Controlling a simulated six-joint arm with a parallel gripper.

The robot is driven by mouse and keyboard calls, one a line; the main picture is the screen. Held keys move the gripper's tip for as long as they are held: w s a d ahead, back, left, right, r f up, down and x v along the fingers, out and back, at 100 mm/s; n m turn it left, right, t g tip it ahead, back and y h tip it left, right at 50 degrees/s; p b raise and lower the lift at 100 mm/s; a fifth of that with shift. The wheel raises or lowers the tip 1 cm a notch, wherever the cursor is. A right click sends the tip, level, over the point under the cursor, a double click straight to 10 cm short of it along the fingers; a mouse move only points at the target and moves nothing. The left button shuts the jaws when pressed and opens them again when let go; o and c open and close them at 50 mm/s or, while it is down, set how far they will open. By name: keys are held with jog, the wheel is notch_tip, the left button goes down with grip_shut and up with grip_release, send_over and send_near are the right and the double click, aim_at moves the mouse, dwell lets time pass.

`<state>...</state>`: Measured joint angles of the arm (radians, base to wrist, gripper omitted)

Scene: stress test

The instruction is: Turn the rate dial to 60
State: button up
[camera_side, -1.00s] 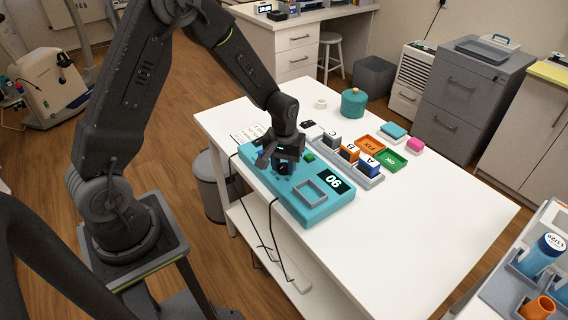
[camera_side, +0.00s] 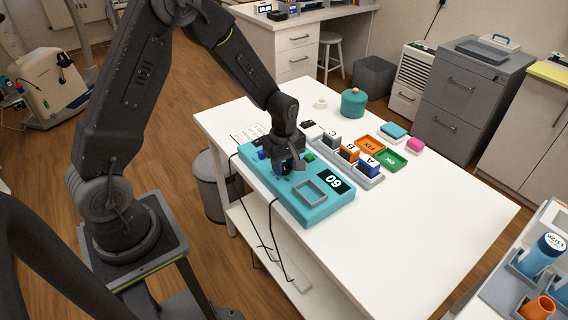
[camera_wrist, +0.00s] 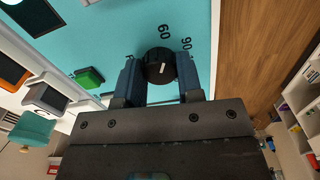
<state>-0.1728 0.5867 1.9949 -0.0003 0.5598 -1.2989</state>
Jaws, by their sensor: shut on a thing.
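The rate dial (camera_wrist: 159,66) is a round black knob with a white pointer line on a teal panel (camera_side: 318,214). In the wrist view its pointer aims close to the printed 60 mark (camera_wrist: 164,31), with the 90 mark (camera_wrist: 186,43) to the right. The dark display (camera_side: 335,181) on the panel reads 60, seen upside down in the side view. My gripper (camera_wrist: 160,75) is shut on the dial, one blue-grey finger on each side. In the side view my gripper (camera_side: 287,170) hides the dial.
A green button (camera_side: 308,157) and a blue part (camera_side: 262,155) sit on the panel near my gripper. A grey rack (camera_side: 372,181) with lettered blocks stands beside it, then orange (camera_side: 371,143) and green (camera_side: 391,160) trays. The table's front right is clear.

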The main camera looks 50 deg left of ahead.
aim_at(284, 166)
jog(key=shift+n, duration=0.7)
jog(key=o, duration=0.9)
notch_tip(284, 166, up, 14)
jog(key=shift+f, duration=0.1)
jog(key=s+d+r+m+t, duration=0.2)
jog(key=s+r+m, duration=0.1)
jog(key=s+m, duration=0.3)
jog(key=s+d+r+m+t, duration=0.1)
jog(key=s+d+r+m, duration=0.1)
jog(key=s+r+m, duration=0.2)
jog(key=s+d+r+m+t, duration=0.2)
jog(key=s+d+r+m, duration=0.1)
jog(key=s+m, duration=0.5)
jog(key=shift+s+r+t, duration=0.3)
jog(key=shift+s+r, duration=0.25)
jog(key=shift+s, duration=0.15)
